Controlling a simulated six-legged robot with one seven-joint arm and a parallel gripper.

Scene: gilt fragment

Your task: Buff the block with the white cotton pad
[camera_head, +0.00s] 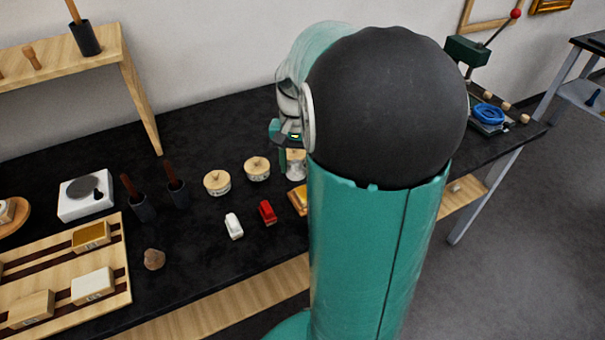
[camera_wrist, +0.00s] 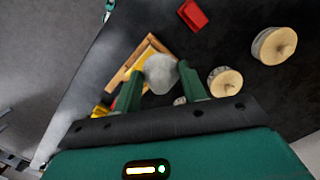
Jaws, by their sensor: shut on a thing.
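My gripper (camera_wrist: 161,86) has its two green fingers shut on a rounded whitish pad (camera_wrist: 160,70), which looks like the cotton pad. Behind the pad in the wrist view is a yellow block (camera_wrist: 144,59) in a light wooden frame (camera_wrist: 120,76). The pad covers part of it, and I cannot tell whether they touch. In the head view the framed yellow block (camera_head: 299,195) shows at the edge of my arm, which hides the rest of it and most of my gripper.
A red piece (camera_head: 267,212) and a white piece (camera_head: 234,226) lie left of the frame. Lidded jars (camera_head: 217,182) stand behind them. A slatted rack (camera_head: 118,275) at left holds a gold-topped block (camera_head: 91,236), a white block (camera_head: 92,286) and a wooden block (camera_head: 31,308).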

